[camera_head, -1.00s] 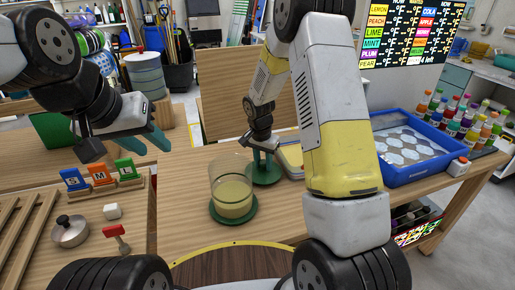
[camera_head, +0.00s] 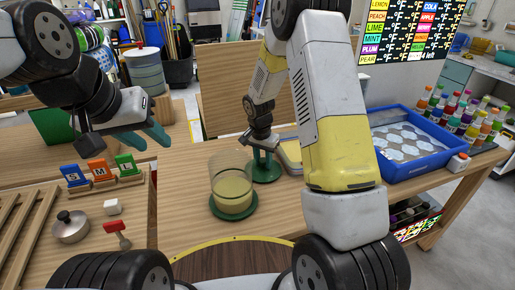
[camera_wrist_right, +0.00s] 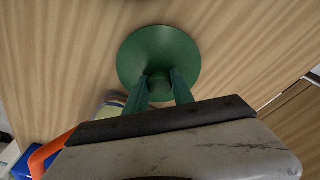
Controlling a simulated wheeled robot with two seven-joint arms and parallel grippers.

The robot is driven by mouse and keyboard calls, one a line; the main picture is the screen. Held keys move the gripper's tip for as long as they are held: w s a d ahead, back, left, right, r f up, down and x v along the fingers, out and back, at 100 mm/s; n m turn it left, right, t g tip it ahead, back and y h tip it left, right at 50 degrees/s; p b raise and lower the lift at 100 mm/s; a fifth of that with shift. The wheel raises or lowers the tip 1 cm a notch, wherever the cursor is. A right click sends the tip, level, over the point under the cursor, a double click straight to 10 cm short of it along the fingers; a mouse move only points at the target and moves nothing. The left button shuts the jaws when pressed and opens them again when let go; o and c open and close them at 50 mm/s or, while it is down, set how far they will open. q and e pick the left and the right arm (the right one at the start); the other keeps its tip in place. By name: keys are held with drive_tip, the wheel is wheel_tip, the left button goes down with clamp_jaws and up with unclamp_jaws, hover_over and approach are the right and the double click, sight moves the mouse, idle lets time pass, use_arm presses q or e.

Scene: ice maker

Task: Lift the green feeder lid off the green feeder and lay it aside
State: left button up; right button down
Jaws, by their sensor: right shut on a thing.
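The green feeder lid (camera_head: 267,174) is a round green disc with a knob. My right gripper (camera_head: 262,154) is shut on its knob, just right of the clear cylinder. The lid also shows in the right wrist view (camera_wrist_right: 158,48), with the fingers (camera_wrist_right: 158,88) on either side of the knob. The disc is at or just above the wooden table; I cannot tell whether it touches. The feeder (camera_head: 232,187) is a clear, open-topped cylinder with pale yellow contents and a green base, upright on the table. My left gripper (camera_head: 147,137) is open and empty, above the table at left.
A blue tray (camera_head: 437,160) of pale rounds and several colourful bottles (camera_head: 467,115) stand at right. A yellowish container (camera_head: 290,153) is behind the lid, partly hidden by my arm.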

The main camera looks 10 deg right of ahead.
drive_tip(key=c, duration=1)
unclamp_jaws()
drive_tip(key=shift+f, duration=0.1)
drive_tip(key=shift+s+a+r, duration=0.1)
drive_tip(key=shift+s+r, duration=0.1)
drive_tip(key=shift+r, duration=1.15)
drive_tip(key=shift+s+a+r, duration=0.15)
drive_tip(key=shift+r, duration=1.2)
drive_tip(key=shift+s+a+r, duration=0.1)
drive_tip(key=shift+s+r, duration=0.1)
drive_tip(key=shift+r, duration=1.15)
drive_tip(key=s+d+r+n+t+y, duration=0.1)
drive_tip(key=s+r+n, duration=0.1)
drive_tip(key=s+r, duration=0.5)
drive_tip(key=s+d+r+n+t+y, duration=0.15)
drive_tip(key=s+r, duration=0.35)
drive_tip(key=r, duration=0.5)
drive_tip(key=s+r+n+t, duration=0.2)
drive_tip(key=s+r+n, duration=0.2)
drive_tip(key=s, duration=1)
drive_tip(key=shift+d+r+y, duration=0.15)
drive_tip(key=shift+r+y, duration=0.2)
drive_tip(key=shift+r, duration=0.1)
